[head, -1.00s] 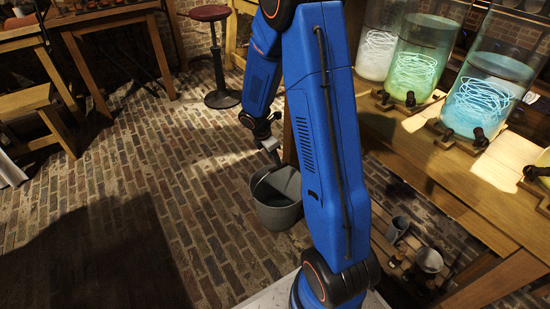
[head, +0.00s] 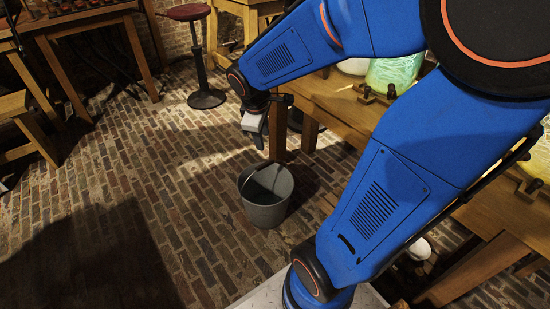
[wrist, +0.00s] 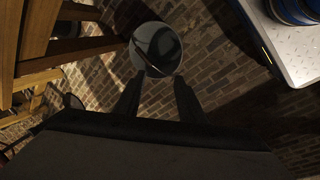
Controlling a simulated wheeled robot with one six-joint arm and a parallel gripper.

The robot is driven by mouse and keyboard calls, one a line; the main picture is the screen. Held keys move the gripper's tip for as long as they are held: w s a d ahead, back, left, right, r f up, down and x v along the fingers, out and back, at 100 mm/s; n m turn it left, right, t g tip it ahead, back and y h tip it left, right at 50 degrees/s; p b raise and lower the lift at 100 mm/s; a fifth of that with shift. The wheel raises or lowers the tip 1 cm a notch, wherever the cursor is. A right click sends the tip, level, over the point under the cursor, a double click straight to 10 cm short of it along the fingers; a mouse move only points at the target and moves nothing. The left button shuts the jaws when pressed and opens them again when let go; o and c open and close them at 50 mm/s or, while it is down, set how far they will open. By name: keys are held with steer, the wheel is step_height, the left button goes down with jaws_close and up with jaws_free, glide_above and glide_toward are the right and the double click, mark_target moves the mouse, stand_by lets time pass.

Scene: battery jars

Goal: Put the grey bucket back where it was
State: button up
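The grey bucket (head: 266,212) stands upright on the brick floor, near the table's front leg in the head view. Its thin handle lies across the open mouth, and the inside looks dark and empty. My gripper (head: 258,142) is above the bucket, clear of its rim. In the wrist view the bucket (wrist: 157,50) lies just beyond the fingertips. My two gripper fingers (wrist: 158,92) are spread apart with nothing between them.
A wooden table (head: 335,105) with glass jars, one glowing green (head: 395,72), stands at the right, partly hidden by my arm. A red-topped stool (head: 188,12) stands behind. A wooden bench (head: 30,125) is at the left. The brick floor left of the bucket is clear.

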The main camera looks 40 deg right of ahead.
steer(key=s+a+r+m+t+y, duration=0.1)
steer(key=s+a+r+m, duration=0.2)
steer(key=s, duration=0.5)
steer(key=s+a+r+m+t+y, duration=0.1)
steer(key=s+a+r+m, duration=0.3)
steer(key=s, duration=0.5)
steer(key=shift+r+m, duration=0.5)
